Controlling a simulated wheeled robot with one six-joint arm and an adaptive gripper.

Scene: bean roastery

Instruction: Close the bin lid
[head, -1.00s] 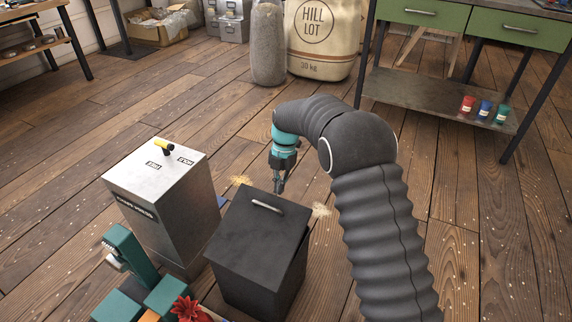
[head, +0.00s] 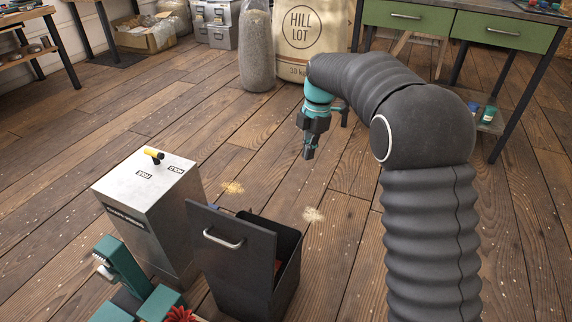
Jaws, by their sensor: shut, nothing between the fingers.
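The black bin (head: 290,279) stands on the floor at the bottom middle of the head view. Its lid (head: 232,257) stands open, swung up to a steep tilt on the bin's left side, with a metal handle (head: 222,240) on its face. The bin's dark inside shows to the right of the lid, with a bit of something red in it. My gripper (head: 308,154) is shut and empty, in the air above and beyond the bin, pointing down and clear of the lid and handle.
A metal cabinet (head: 150,205) with a yellow-tipped lever (head: 153,154) stands just left of the bin. A teal machine (head: 122,268) is at the bottom left. A green-drawered bench (head: 500,38) and a sack (head: 305,35) stand behind. Open floor lies beyond the bin.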

